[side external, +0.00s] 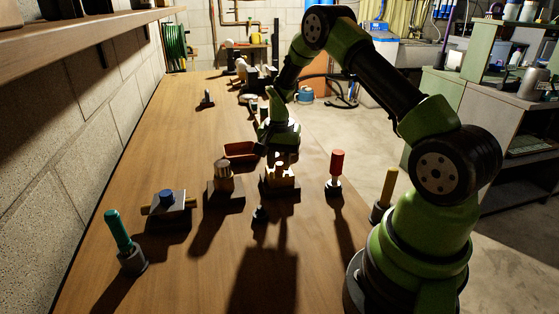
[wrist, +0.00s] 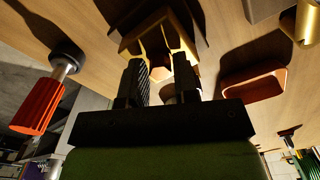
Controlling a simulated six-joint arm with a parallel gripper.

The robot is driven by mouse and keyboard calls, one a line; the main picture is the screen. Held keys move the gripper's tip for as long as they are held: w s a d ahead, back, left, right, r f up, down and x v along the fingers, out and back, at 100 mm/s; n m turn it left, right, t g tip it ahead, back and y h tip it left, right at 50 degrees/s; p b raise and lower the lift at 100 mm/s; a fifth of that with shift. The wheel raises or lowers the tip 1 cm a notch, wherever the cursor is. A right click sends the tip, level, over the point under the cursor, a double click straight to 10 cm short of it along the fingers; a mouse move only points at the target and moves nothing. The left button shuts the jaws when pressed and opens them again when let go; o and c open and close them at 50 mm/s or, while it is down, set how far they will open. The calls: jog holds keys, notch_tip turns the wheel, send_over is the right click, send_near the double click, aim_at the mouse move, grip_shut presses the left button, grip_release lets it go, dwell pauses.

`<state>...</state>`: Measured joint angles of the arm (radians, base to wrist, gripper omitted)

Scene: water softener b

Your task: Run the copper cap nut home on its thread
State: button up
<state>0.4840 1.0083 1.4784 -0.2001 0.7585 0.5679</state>
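My gripper (side external: 281,157) points down just above a pale, brightly lit fixture (side external: 281,182) on a dark base, right of the bench's middle. In the wrist view, its two dark fingers (wrist: 162,70) stand apart, with the brass-coloured fixture (wrist: 150,32) beyond their tips. A small pale, copper-toned shape (wrist: 167,97) shows between the fingers; it may be the cap nut, but glare and shadow hide its outline. I cannot tell whether the fingers touch it. The thread itself is not discernible.
A red-handled tool (side external: 337,163) stands upright right of the fixture, also in the wrist view (wrist: 38,105). An orange tray (side external: 240,149) lies behind left.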

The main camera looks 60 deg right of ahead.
jog(key=o, duration=0.3)
jog(key=shift+o, duration=0.2)
jog(key=s+a+r+n+t, duration=0.15)
jog(key=a+r, duration=0.25)
jog(key=r, duration=0.6)
jog(key=s+a+r+n+t, duration=0.15)
jog(key=a+r, duration=0.35)
jog(key=r, duration=0.6)
jog(key=s+a+r+n+t+y, duration=0.1)
jog(key=s+a+r+n+t, duration=0.1)
jog(key=s+a, duration=0.3)
jog(key=s+a+r+n+t+y, duration=0.1)
jog(key=s+a+n, duration=0.4)
jog(key=s, duration=0.5)
jog(key=shift+s+a+r+t, duration=0.4)
jog(key=shift+a+r+t, duration=0.2)
jog(key=shift+r, duration=0.2)
